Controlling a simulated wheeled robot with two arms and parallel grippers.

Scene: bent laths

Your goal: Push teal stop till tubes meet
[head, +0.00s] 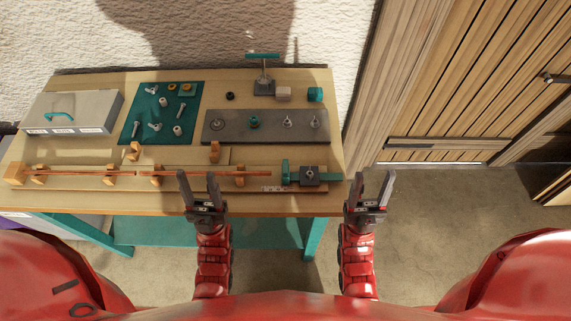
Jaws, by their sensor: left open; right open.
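Two thin copper-brown tubes lie in line on wooden supports along the bench front: the left tube (80,174) and the right tube (200,174). A small gap seems to show between their facing ends, near a wooden support. The teal stop (286,170) stands just beyond the right tube's right end, apparently apart from it. Its teal bar runs right through a dark block (309,175). My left gripper (197,176) is open and empty, its fingertips close to the right tube in the picture. My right gripper (372,178) is open and empty, right of the bench edge.
A grey box (72,112) with a teal handle stands at the back left. A teal mat (150,132) holds several small parts. A grey plate (220,131) with fittings lies behind the tubes. A teal-handled tool (263,75) stands at the back. The floor right of the bench is clear.

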